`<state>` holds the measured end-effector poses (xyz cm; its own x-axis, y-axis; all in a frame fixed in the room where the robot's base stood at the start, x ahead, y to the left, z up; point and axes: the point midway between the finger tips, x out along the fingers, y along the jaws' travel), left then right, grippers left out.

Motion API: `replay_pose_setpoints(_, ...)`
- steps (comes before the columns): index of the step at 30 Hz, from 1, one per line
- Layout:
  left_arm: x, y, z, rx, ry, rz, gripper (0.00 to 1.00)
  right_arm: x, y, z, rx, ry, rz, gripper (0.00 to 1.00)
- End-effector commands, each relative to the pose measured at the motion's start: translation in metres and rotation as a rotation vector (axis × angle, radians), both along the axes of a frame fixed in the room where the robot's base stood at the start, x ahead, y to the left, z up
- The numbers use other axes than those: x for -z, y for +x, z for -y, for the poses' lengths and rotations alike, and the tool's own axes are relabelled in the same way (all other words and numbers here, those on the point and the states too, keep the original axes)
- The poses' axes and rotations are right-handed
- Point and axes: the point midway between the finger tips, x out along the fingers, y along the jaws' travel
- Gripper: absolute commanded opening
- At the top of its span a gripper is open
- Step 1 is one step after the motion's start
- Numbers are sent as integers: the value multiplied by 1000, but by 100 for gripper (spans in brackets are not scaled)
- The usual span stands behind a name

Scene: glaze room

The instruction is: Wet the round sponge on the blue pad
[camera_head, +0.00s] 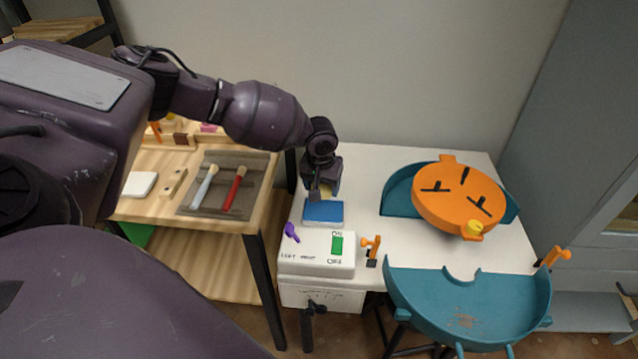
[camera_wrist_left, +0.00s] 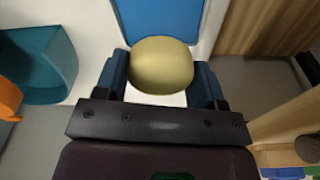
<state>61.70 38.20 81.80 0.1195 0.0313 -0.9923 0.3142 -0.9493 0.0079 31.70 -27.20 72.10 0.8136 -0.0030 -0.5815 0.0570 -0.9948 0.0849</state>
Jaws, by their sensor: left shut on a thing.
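My left gripper (camera_head: 322,188) is shut on the round yellow sponge (camera_wrist_left: 161,65); the sponge sits between its two blue fingers in the left wrist view. In the head view the sponge (camera_head: 328,189) is mostly hidden by the gripper. The blue pad (camera_head: 323,212) lies flat on the white table, just in front of the gripper. It also shows beyond the sponge in the left wrist view (camera_wrist_left: 160,18). I cannot tell whether the sponge touches the pad. My right gripper is not in view.
A white switch box (camera_head: 316,262) with a purple lever (camera_head: 291,231) stands in front of the pad. An orange wheel head (camera_head: 458,203) and teal pan half (camera_head: 470,304) are at right. Left, a wooden bench carries a grey tray (camera_head: 205,184) with two brushes.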

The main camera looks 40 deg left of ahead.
Motion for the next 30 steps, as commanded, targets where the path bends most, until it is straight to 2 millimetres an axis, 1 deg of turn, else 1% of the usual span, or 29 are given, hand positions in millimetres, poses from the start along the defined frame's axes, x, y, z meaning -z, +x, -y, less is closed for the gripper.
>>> replay_pose_setpoints(4,1,1,1,-32,1,-2,44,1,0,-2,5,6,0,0)
replay_pose_setpoints(8,6,1,1,-35,1,-3,44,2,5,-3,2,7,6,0)
replay_pose_setpoints(12,16,0,0,-35,1,-5,44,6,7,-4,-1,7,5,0)
replay_pose_setpoints(19,38,0,1,-35,0,-8,44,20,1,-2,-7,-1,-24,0)
replay_pose_setpoints(24,53,0,0,-35,2,-7,44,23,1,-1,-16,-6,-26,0)
replay_pose_setpoints(30,61,1,1,-34,0,-2,44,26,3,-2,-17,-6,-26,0)
